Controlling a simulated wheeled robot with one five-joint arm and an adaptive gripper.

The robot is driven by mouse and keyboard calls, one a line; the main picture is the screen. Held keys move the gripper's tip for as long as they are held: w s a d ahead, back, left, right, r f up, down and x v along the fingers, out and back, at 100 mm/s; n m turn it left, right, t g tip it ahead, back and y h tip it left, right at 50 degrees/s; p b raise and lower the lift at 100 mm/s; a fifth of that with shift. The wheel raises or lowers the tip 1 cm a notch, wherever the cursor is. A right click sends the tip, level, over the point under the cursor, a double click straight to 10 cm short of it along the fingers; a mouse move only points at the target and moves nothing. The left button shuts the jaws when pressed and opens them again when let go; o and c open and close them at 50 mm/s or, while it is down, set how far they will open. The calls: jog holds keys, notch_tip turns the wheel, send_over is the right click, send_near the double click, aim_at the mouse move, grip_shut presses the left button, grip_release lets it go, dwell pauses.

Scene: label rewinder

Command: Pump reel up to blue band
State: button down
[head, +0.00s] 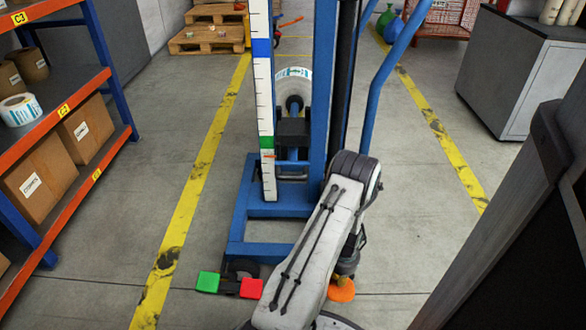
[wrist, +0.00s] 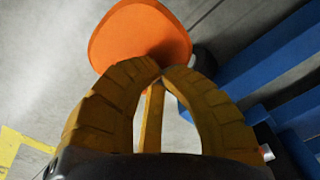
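A blue lift frame (head: 319,90) stands in the middle of the head view. It carries a white label reel (head: 297,85) on a dark carriage (head: 291,130). A white scale (head: 266,100) on its left has a blue band (head: 262,48) high up and a green band (head: 266,142) low down. A small red mark shows just below the green band, near carriage height. An orange pedal (head: 341,290) is low at the frame's right; it also fills the top of the wrist view (wrist: 140,35). My gripper (wrist: 162,76) has its yellow fingertips together, empty, at the pedal's near edge; contact is unclear.
Green (head: 208,281) and red (head: 251,288) pedals sit at the lift's front left. An orange shelf rack (head: 60,108) with boxes stands left, a grey cabinet (head: 520,75) right. A dark panel edge (head: 510,230) is close at right. Floor between the yellow lines is mostly free.

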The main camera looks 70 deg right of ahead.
notch_tip(320, 180, up, 11)
jog(key=p, duration=0.6)
jog(key=shift+a+p, duration=0.15)
jog(key=shift+p, duration=0.15)
jog(key=shift+r, duration=0.1)
notch_tip(320, 180, down, 14)
jog(key=b, duration=1.1)
notch_tip(320, 180, down, 2)
jog(key=shift+f, duration=0.15)
notch_tip(320, 180, up, 16)
jog(key=p, duration=1.1)
